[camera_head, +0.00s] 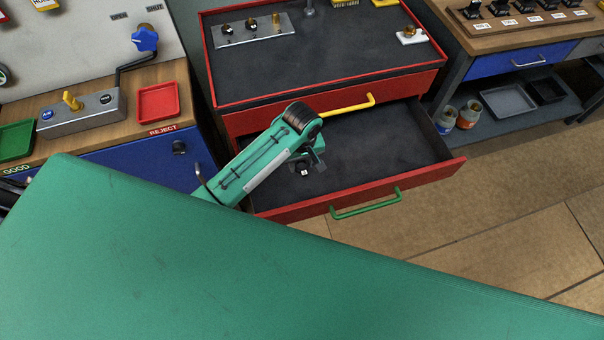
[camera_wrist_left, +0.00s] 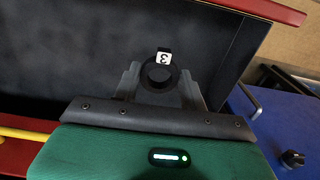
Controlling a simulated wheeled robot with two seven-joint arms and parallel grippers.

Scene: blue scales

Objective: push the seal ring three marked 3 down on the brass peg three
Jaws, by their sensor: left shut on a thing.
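My left gripper (camera_head: 304,162) hangs over the open red drawer and is shut on the black seal ring three (camera_head: 300,167). In the left wrist view the ring (camera_wrist_left: 146,75) sits between the two fingers of the gripper (camera_wrist_left: 159,88), its white tag marked 3 facing the camera. A metal plate (camera_head: 240,36) on the red cabinet's top carries upright brass pegs. The right-hand peg (camera_head: 276,20) looks taller and bare; I take it as brass peg three. The other two look dark at the base. The ring is well apart from the pegs. My right gripper is out of view.
The open drawer (camera_head: 370,150) looks empty below the gripper, with a green handle (camera_head: 366,205) in front. A yellow handle (camera_head: 346,106) is on the drawer above. A red reject tray (camera_head: 158,102) is on the left bench.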

